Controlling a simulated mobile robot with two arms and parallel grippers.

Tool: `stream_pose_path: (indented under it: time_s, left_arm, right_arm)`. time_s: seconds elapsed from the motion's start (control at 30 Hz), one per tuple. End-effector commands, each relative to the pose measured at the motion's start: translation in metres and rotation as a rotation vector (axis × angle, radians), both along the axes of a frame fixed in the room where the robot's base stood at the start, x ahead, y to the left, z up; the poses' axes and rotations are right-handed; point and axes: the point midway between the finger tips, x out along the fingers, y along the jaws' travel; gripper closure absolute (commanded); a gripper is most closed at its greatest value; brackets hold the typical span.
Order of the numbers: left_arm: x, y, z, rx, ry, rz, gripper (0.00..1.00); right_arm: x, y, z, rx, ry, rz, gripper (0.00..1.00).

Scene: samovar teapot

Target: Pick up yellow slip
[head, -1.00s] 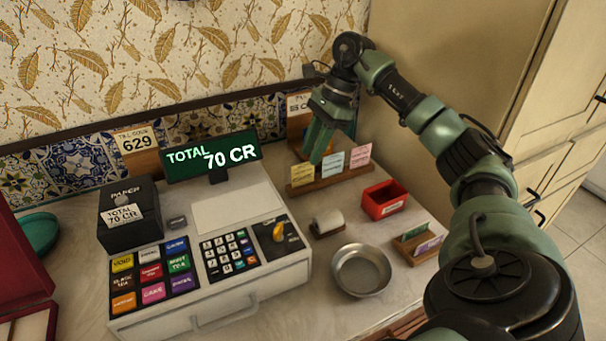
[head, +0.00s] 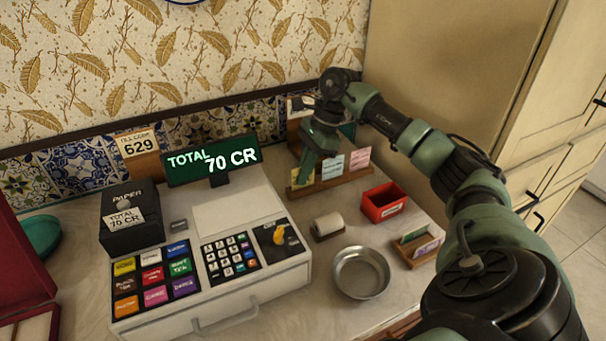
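The yellow slip (head: 297,181) stands at the left end of a wooden holder (head: 345,182), left of a light blue slip (head: 333,165) and a pink slip (head: 360,157). My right gripper (head: 306,174) has its green fingers pointing down right at the yellow slip and hides much of it. I cannot tell whether the fingers touch it or how far apart they are. My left gripper is out of view.
A cash register (head: 207,262) stands left of the holder. A red box (head: 383,205), a paper roll (head: 328,227), a metal bowl (head: 361,272) and a small slip holder (head: 420,249) stand in front.

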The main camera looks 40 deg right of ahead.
Motion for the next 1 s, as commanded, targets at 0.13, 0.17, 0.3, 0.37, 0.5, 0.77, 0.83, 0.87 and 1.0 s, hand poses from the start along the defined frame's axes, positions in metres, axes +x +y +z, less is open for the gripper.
stream_pose_path:
  time_s: [0.13, 0.17, 0.3, 0.37, 0.5, 0.77, 0.83, 0.87, 1.0]
  left_arm:
    - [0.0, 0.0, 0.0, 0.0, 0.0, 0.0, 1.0]
    - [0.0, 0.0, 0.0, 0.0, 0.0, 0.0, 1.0]
    - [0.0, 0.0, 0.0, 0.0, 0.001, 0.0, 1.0]
    - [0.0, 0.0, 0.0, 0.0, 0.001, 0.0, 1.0]
    - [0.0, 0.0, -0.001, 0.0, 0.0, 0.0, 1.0]
    - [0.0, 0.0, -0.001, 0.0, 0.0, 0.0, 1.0]
    - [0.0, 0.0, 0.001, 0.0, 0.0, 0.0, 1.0]
    - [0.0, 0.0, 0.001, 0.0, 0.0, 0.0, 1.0]
    - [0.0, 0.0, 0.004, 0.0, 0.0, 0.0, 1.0]
  right_arm:
    - [0.0, 0.0, 0.0, 0.0, 0.0, 0.0, 1.0]
    - [0.0, 0.0, 0.0, 0.0, 0.0, 0.0, 1.0]
    - [0.0, 0.0, 0.003, -0.001, -0.002, -0.001, 1.0]
    - [0.001, 0.0, 0.007, 0.0, -0.003, 0.0, 1.0]
    - [0.001, 0.0, 0.023, -0.001, -0.005, 0.0, 1.0]
    - [0.002, 0.0, 0.087, 0.001, -0.008, 0.0, 1.0]
    - [0.002, 0.0, 0.107, 0.0, -0.009, 0.001, 1.0]
    - [0.001, 0.0, 0.115, 0.001, -0.007, 0.0, 1.0]
    - [0.001, 0.001, 0.149, 0.001, -0.006, 0.001, 1.0]
